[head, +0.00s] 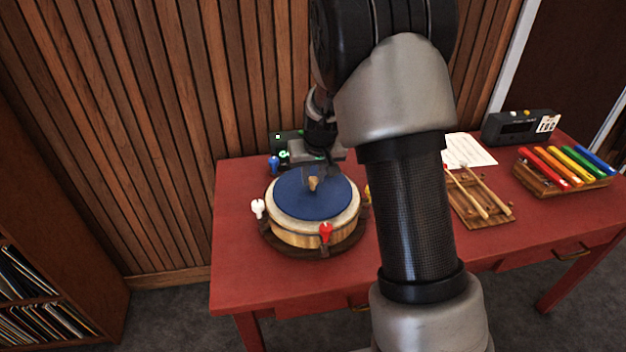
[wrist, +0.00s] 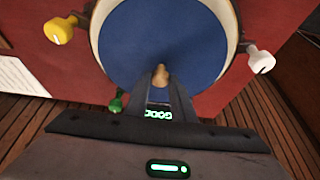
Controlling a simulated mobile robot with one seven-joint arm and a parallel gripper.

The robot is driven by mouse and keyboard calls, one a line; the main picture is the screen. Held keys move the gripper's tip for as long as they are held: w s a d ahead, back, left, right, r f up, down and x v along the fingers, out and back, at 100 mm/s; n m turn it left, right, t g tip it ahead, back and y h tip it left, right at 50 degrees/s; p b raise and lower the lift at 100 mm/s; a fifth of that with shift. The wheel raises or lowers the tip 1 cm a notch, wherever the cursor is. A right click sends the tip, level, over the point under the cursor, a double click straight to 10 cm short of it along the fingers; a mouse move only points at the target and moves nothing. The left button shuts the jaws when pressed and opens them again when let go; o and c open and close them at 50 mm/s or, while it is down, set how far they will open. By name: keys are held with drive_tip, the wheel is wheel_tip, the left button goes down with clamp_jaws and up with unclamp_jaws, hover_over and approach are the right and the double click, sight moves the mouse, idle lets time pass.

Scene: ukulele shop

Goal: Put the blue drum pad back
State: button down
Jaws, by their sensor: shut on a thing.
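The blue drum pad (head: 330,203) is a round blue disc with a small wooden knob (wrist: 160,74) at its middle. It lies on, or very close over, the top of a pale round drum (head: 292,232), with the drum's rim showing around it. My gripper (head: 314,180) is above the pad's centre, its fingers shut on the knob. In the wrist view the blue pad (wrist: 160,30) fills the top middle, and its far edge is cut off. I cannot tell if the pad touches the drum.
The drum has white (head: 258,208), red (head: 326,232) and blue (head: 273,164) pegs around it. To the right on the red table (head: 235,275) are sticks on a wooden board (head: 480,212), paper, coloured bars (head: 565,165) and a dark box (head: 515,127).

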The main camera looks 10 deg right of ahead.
drive_tip(key=shift+f, duration=0.45)
drive_tip(key=shift+f, duration=0.25)
drive_tip(key=c, duration=1.5)
unclamp_jaws()
